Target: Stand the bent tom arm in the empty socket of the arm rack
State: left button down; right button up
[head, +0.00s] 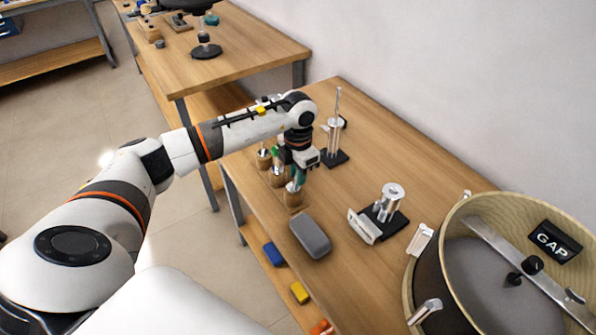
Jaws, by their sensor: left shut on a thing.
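My left gripper (299,172) is low over the table beside the row of wooden cups. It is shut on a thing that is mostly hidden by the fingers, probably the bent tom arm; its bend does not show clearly. A small silver piece shows just below the fingers, at the nearest wooden cup (293,201); I cannot tell whether it is the held thing or stands in the cup. Behind the gripper, a black-based stand (334,158) with upright silver tubes and a tall thin rod looks like the arm rack. Its empty socket cannot be made out. My right gripper is not in view.
Two more wooden cups (264,160) line the table's left edge. A grey case (310,235) lies nearer. A large drum (425,270) fills the lower right. The tabletop's far right is clear.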

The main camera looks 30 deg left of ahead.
pick_arm(q)
jog(key=c, duration=1.2)
grip_release()
jog(key=shift+o, duration=0.2)
jog(key=shift+r, duration=0.1)
notch_tip(320, 180, up, 10)
jog(key=b, duration=0.2)
jog(key=shift+r+b, duration=0.2)
jog(key=shift+b, duration=0.1)
jog(key=shift+r, duration=0.75)
